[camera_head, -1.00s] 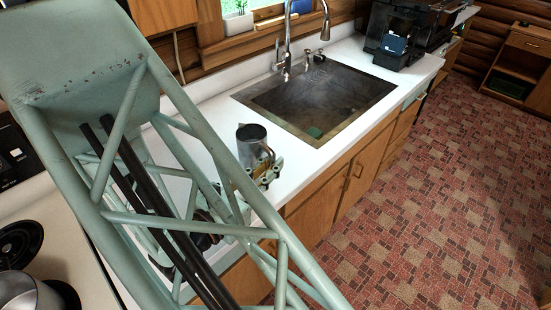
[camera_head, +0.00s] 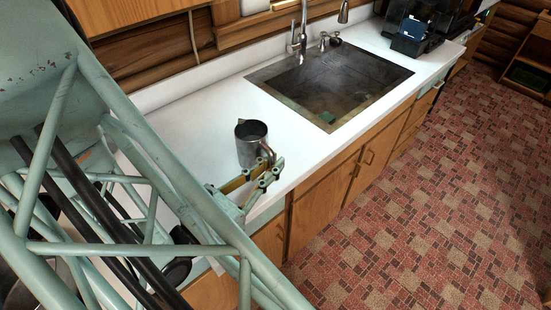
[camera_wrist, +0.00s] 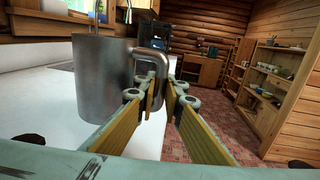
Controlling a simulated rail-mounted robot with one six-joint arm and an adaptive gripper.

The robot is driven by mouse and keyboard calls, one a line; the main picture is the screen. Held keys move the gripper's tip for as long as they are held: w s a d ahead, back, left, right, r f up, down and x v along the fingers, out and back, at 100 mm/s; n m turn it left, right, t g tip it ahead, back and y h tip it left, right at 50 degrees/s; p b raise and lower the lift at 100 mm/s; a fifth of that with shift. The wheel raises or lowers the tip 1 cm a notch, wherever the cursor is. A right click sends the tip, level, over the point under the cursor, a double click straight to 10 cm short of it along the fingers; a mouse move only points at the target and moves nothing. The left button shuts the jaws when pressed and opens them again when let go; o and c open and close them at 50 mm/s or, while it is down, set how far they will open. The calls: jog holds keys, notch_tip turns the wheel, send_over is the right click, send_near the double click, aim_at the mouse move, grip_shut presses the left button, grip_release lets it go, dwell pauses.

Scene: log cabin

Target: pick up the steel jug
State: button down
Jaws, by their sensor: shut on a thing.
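The steel jug (camera_head: 251,144) stands upright at the front part of the white counter, left of the sink. Its handle faces the counter's front edge. My gripper (camera_head: 268,168) is at the handle side of the jug, near the front edge. In the wrist view the jug (camera_wrist: 104,75) fills the left of the picture, with its handle pointing right. The fingertips of my gripper (camera_wrist: 160,92) are at the handle, shut on it. Whether the jug's base touches the counter is hard to tell, as it is partly hidden.
The sink (camera_head: 330,85) with its faucet (camera_head: 303,30) lies to the right of the jug. A black machine (camera_head: 415,35) stands at the far end of the counter. The white counter (camera_head: 190,115) is clear behind and left of the jug.

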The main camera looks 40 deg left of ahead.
jog(key=shift+s+d+r, duration=0.1)
jog(key=shift+s+d, duration=0.05)
jog(key=shift+s, duration=0.55)
jog(key=shift+s+d+r, duration=0.1)
jog(key=shift+s, duration=0.55)
jog(key=shift+s, duration=0.1)
jog(key=shift+d, duration=0.1)
dwell(0.4)
jog(key=w+d+f+m+g+h, duration=0.1)
jog(key=w+d+m+h, duration=0.25)
jog(key=w+d, duration=0.85)
jog(key=w+d+f+m+g+h, duration=0.15)
jog(key=w+d+h, duration=0.45)
jog(key=w, duration=1)
jog(key=w+d+m+g+h, duration=0.1)
jog(key=w+d, duration=0.3)
jog(key=d, duration=0.7)
jog(key=w+d+m+g+h, duration=0.1)
jog(key=w+d, duration=0.4)
jog(key=d, duration=0.7)
jog(key=w+d+m+g+h, duration=0.2)
jog(key=w+d+m, duration=0.1)
jog(key=d, duration=0.8)
jog(key=shift+w+d, duration=0.2)
jog(key=shift+w, duration=0.6)
jog(key=shift+g, duration=0.25)
jog(key=shift+a, duration=0.15)
